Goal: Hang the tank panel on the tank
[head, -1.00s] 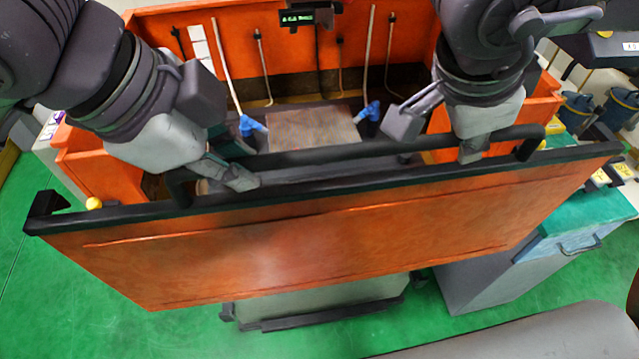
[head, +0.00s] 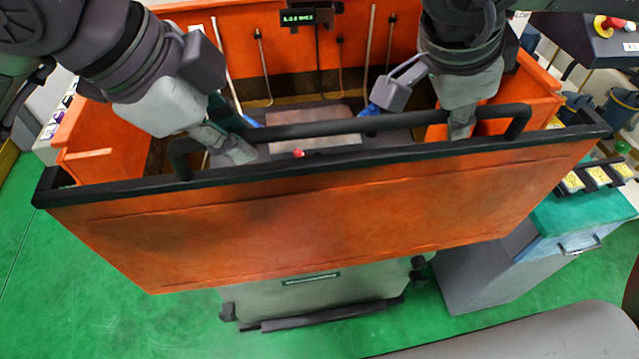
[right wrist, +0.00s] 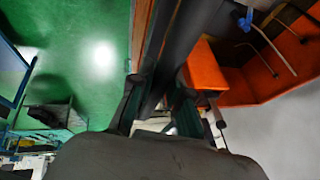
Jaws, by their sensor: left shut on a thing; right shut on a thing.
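The tank panel (head: 320,215) is a wide orange plate with a black top rail and a long black bar handle (head: 350,126). It hangs in front of the orange tank (head: 345,65), tilted a little, its right end higher in the head view. My left gripper (head: 232,148) is shut on the handle near its left end. My right gripper (head: 461,125) is shut on the handle near its right end; the right wrist view shows its fingers (right wrist: 155,105) either side of the dark bar. The panel hides the tank's front edge, so I cannot tell whether they touch.
Inside the tank are a grey block (head: 312,125), blue nozzles and thin pipes. A grey cabinet with a teal top (head: 575,212) stands right of the panel, carrying yellow-labelled items. Green floor (head: 70,300) is free at the left.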

